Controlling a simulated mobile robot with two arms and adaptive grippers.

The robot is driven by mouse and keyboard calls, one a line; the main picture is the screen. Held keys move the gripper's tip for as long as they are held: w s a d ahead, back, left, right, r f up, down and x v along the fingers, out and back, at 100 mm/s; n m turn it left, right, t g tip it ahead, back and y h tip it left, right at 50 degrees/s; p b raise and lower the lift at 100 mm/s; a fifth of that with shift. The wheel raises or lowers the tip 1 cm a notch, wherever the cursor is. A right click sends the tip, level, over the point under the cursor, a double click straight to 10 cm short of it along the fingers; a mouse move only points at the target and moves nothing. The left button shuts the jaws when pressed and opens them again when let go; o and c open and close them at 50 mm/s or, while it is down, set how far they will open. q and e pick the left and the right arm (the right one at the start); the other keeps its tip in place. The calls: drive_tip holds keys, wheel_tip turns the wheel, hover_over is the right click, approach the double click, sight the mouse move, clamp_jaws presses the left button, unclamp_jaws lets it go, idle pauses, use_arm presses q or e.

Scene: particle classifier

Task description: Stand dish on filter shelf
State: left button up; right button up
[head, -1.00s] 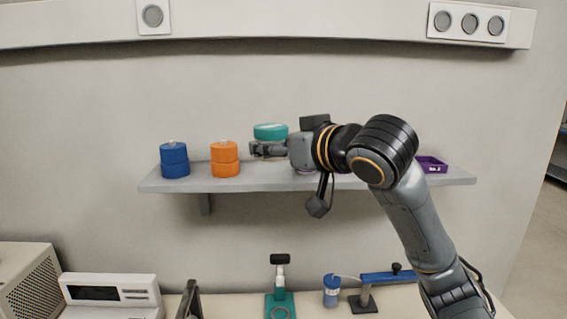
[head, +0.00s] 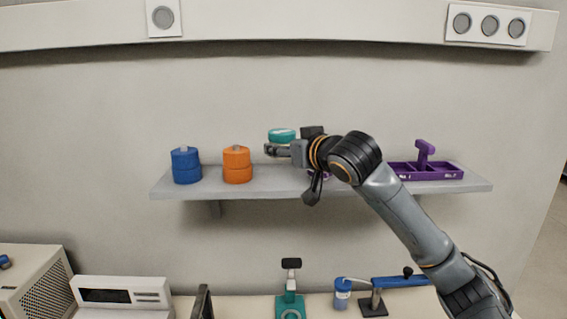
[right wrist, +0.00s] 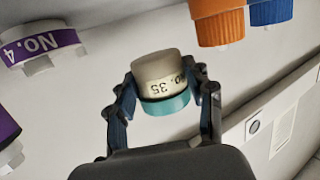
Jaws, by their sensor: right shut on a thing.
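The dish (head: 282,134) is teal in the head view. In the right wrist view the dish (right wrist: 155,72) has a cream-white part marked "No. 35" and a teal band. My right gripper (head: 277,150) is shut on it, with one finger on each side. The grey wall shelf (head: 190,187) is the likely filter shelf. The dish is held at shelf level or a little above, right of an orange stack; no contact with the shelf is visible. My left gripper is not in view.
A blue stack (head: 186,167) and the orange stack (head: 237,166) stand on the shelf's left part. A purple tray (head: 447,171) with a purple upright part sits at right. A purple "No. 4" piece (right wrist: 40,44) shows in the wrist view. My arm hides the shelf's middle.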

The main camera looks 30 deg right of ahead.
sight(283, 178)
drive_tip(key=shift+w+d+f, duration=0.2)
drive_tip(key=shift+w+f, duration=0.5)
drive_tip(key=shift+f, duration=0.15)
drive_tip(key=shift+w+f+p, duration=0.2)
drive_tip(key=shift+f+p, duration=0.1)
drive_tip(key=shift+f, duration=1.5)
drive_tip(key=shift+f, duration=0.1)
drive_tip(key=o, duration=1.3)
